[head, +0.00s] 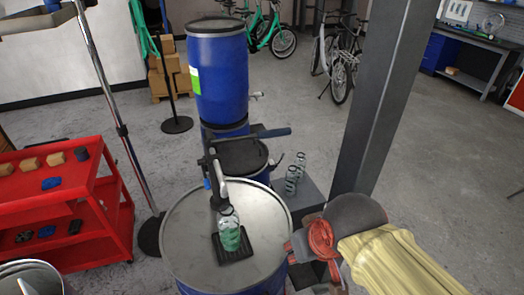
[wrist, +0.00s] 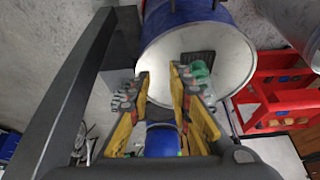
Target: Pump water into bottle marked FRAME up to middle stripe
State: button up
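A green-tinted clear bottle (head: 229,236) stands on a black mat (head: 236,253) on the metal top of the front blue drum (head: 183,250). Its marking, stripes and water level are too small to read. The dark pump (head: 210,165) rises at the drum's back edge, and its spout (head: 219,196) comes down close to the bottle's mouth. A blue-grey lever (head: 272,133) sticks out to the right. In the wrist view, my gripper (wrist: 161,78) has its yellow fingers apart with nothing visible between them. The green bottle (wrist: 200,70) and mat (wrist: 190,57) lie beyond the right finger.
Clear bottles (head: 293,178) stand on a grey box (head: 308,194) right of the drum. Another blue drum (head: 218,75) with a tap stands behind. A red cart (head: 115,215) with small blocks is at left. Open floor lies at right.

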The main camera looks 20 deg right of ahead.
jog(key=shift+o, duration=1.2)
jog(key=shift+m+g, duration=0.3)
jog(key=shift+g, duration=0.5)
jog(key=f, duration=0.1)
jog(key=d+f, duration=0.1)
jog(key=w+d+f, duration=0.1)
jog(key=shift+d+f+p, duration=0.1)
jog(key=shift+f+p, duration=0.3)
jog(key=shift+o, duration=0.9)
jog(key=w+d+f+m+h+p, duration=0.1)
jog(key=w+d+f+m, duration=0.1)
jog(key=w+d+f, duration=0.2)
jog(key=shift+w+d+f+t, duration=0.15)
jog(key=shift+w+t, duration=0.15)
jog(key=shift+w, duration=0.7)
jog(key=m+t+y+p, duration=0.1)
jog(key=m+t+p, duration=0.1)
jog(key=m+t, duration=1.25)
send_near(274, 136)
jog(key=w, duration=0.4)
jog(key=shift+w+d+r+m+b, duration=0.1)
jog(key=shift+w+r+m+b, duration=0.15)
jog(key=shift+w+m+b, duration=0.25)
jog(key=w+b, duration=0.1)
jog(key=w, duration=0.5)
jog(key=shift+w, duration=0.3)
